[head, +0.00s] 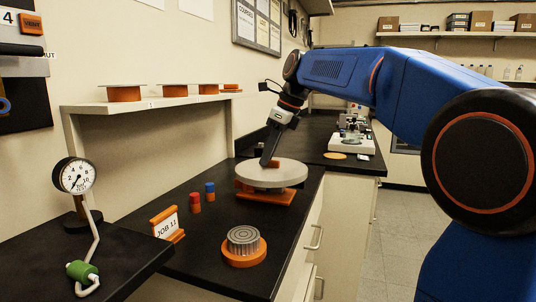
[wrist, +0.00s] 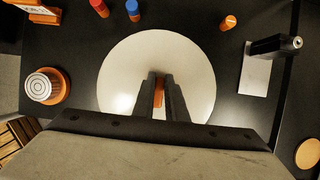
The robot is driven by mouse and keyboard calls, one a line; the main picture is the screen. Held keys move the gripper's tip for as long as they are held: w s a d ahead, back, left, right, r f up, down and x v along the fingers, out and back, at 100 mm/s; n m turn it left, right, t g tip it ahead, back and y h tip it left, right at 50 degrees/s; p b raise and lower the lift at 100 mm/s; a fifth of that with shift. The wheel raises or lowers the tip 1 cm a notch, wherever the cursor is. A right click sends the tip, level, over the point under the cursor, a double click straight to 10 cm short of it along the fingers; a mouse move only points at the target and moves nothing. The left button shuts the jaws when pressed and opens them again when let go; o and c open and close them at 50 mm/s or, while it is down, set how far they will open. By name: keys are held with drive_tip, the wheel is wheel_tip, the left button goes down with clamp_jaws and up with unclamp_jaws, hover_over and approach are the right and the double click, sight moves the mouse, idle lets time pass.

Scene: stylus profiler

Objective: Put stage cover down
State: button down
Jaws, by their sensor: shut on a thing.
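The stage cover, a pale round disc (head: 288,173) with a small orange grip (wrist: 158,92), is at my gripper (head: 270,160). In the wrist view the disc (wrist: 128,62) fills the middle, and the dark fingers of my gripper (wrist: 160,84) are shut on the orange grip. In the head view the disc looks level, directly over an orange base (head: 266,197) on the black bench. I cannot tell whether the disc rests on that base or is just above it. The wrist view hides the base beneath the disc.
A ridged grey cylinder on an orange ring (head: 244,247), a JOB 11 sign (head: 166,225), and red (head: 195,203) and blue (head: 210,191) pegs stand nearby. A dial gauge (head: 75,178) is at left. A white instrument (head: 350,143) stands farther back. Black bench lies bare between them.

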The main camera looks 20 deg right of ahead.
sight(283, 169)
drive_tip(key=shift+f, duration=0.35)
drive_tip(key=c, duration=1.8)
unclamp_jaws()
drive_tip(key=shift+o, duration=0.2)
drive_tip(key=shift+r, duration=0.15)
drive_tip(key=shift+r, duration=0.3)
drive_tip(key=v, duration=1.2)
drive_tip(key=shift+r, duration=0.2)
